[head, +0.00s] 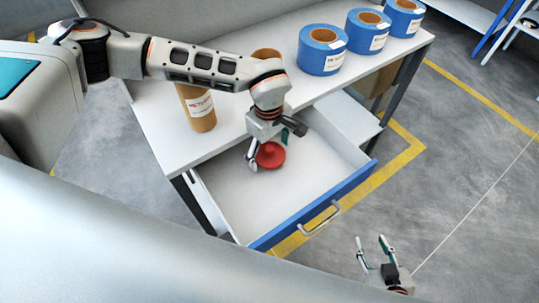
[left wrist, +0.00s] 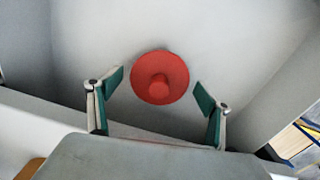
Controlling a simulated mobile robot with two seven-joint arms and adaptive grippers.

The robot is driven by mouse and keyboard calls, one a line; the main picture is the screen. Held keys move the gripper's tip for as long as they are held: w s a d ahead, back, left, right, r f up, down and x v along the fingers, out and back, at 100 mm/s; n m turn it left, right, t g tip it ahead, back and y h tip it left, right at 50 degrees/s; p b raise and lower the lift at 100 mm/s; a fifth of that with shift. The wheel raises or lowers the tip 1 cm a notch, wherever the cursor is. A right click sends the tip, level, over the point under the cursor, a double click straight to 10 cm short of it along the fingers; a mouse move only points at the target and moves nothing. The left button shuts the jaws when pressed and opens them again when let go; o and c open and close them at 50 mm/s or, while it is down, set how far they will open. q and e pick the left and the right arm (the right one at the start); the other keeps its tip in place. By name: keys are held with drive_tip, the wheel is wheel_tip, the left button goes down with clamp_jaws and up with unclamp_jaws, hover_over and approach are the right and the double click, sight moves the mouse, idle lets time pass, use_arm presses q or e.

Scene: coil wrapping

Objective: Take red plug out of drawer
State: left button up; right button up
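The red plug (head: 270,155) is a round red disc with a short knob, inside the open drawer (head: 283,201) with the blue front. In the left wrist view the plug (left wrist: 160,77) lies against the pale drawer bottom, just beyond and between the fingertips. My left gripper (head: 268,148) is over the drawer beside the plug, its fingers spread; in the left wrist view the gripper (left wrist: 160,85) shows clear gaps on both sides of the plug. My right gripper (head: 373,247) is open and empty over the floor at the lower right, in front of the drawer.
The white table (head: 222,116) carries several blue coils (head: 322,50) and a brown cardboard core (head: 198,108). The drawer walls and its front with a metal handle (head: 320,219) surround the plug. The drawer bottom is otherwise clear.

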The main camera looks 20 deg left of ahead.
use_arm(q)
drive_tip(key=c, duration=0.9)
